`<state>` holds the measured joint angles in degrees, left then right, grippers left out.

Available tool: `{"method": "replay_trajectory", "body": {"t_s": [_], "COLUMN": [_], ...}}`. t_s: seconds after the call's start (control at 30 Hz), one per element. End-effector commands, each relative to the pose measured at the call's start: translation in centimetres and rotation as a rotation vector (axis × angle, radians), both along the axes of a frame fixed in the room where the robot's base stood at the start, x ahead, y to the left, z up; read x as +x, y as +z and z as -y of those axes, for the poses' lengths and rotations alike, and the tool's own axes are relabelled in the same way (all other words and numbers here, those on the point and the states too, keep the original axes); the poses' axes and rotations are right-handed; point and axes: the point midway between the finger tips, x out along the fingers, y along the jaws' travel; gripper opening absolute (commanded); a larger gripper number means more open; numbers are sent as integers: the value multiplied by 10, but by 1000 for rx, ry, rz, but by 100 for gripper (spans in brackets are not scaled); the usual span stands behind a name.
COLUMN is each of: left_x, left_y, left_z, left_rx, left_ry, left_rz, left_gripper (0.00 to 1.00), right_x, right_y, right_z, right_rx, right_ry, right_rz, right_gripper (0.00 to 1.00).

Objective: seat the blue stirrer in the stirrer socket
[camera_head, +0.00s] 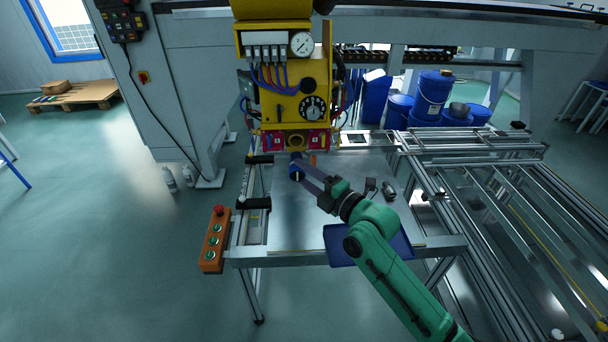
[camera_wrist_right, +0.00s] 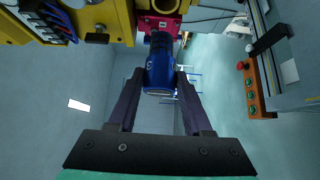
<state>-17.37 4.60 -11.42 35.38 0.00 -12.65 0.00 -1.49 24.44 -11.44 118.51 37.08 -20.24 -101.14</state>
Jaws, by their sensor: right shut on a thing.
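The blue stirrer (camera_head: 297,170) is held by my right gripper (camera_head: 299,172), just below the front of the yellow machine head (camera_head: 285,85). In the right wrist view the blue stirrer (camera_wrist_right: 160,70) sits between the two fingertips, its dark narrow end pointing up the picture toward the red blocks. A round brass-coloured opening (camera_head: 296,142) between the red blocks looks like the stirrer socket. The stirrer's top is close under it in the head view; I cannot tell whether they touch. My left gripper is not in view.
A metal table (camera_head: 300,215) lies below, with a blue tray (camera_head: 340,246) at its front right and small dark parts (camera_head: 388,190) on it. An orange button box (camera_head: 215,240) is at the left edge. Blue drums (camera_head: 432,95) stand behind.

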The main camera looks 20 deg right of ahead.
Motion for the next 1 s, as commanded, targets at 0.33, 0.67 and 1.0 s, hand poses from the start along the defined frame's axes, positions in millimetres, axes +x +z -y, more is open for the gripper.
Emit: {"method": "replay_trajectory", "body": {"t_s": [0.33, 0.67, 1.0], "left_x": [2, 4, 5], "left_y": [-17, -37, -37], "left_z": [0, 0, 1], "left_rx": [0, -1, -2], "left_ry": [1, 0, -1], "left_rz": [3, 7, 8], "left_gripper": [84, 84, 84], "right_x": [19, 52, 55], "right_y": [-4, -2, 0], "right_z": [6, 14, 16], "right_rx": [-13, -13, -11], "right_ry": [0, 0, -1], "right_rz": [1, 0, -2], "right_gripper": [0, 0, 0]}}
